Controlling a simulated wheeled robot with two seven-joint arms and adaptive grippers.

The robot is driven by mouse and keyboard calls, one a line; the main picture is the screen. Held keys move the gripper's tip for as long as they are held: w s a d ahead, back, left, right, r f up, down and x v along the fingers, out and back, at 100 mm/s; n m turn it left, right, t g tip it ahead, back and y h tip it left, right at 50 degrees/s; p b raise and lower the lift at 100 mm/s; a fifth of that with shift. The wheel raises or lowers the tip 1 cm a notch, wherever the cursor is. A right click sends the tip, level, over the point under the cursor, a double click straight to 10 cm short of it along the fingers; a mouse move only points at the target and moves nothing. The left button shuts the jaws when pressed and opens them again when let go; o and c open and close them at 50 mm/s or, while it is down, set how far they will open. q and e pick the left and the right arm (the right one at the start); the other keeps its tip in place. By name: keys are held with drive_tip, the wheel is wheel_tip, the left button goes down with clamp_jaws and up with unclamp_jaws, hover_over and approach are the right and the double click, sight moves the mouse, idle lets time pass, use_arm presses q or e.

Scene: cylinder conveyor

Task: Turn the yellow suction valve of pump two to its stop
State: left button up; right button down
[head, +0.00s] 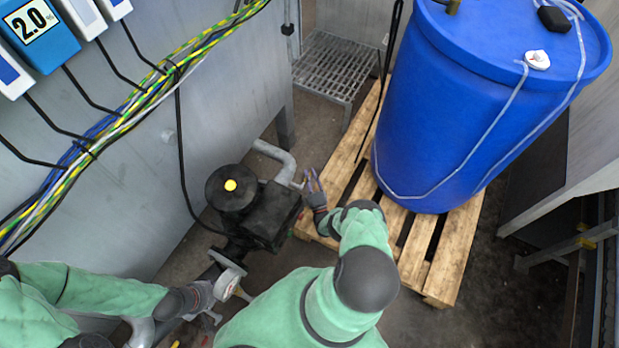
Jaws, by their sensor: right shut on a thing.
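A black pump (270,215) with a round motor top and a yellow cap stands beside the grey cabinet. A grey pipe (275,158) bends down behind it. My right gripper (310,182) is at the pump's right side, beside the pipe's lower end. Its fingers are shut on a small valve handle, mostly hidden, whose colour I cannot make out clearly. My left gripper (207,298) is low, beside a flanged pipe fitting (229,283) in front of the pump. Whether it is open or touches the fitting I cannot tell. No pump number is readable.
A blue drum (450,120) stands on a wooden pallet (440,262) right of my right arm. A metal grate step (340,65) is behind. Cables (130,115) and boxes, one blue reading 2.0 (38,30), line the cabinet. Dark floor at the lower right is clear.

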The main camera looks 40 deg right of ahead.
drive_tip(key=shift+w+r+n+t, duration=0.1)
drive_tip(key=shift+r+n+t, duration=0.45)
drive_tip(key=shift+n, duration=0.25)
drive_tip(key=shift+d, duration=0.1)
drive_tip(key=c, duration=1)
unclamp_jaws()
drive_tip(key=shift+f, duration=0.15)
drive_tip(key=s+a, duration=0.1)
drive_tip(key=s, duration=0.4)
drive_tip(key=s+a+f, duration=0.1)
drive_tip(key=s+a, duration=0.1)
drive_tip(key=s, duration=0.3)
drive_tip(key=s+a+f, duration=0.1)
drive_tip(key=s+a, duration=0.1)
drive_tip(key=s, duration=0.3)
drive_tip(key=shift+s+a, duration=0.25)
drive_tip(key=shift+s, duration=0.05)
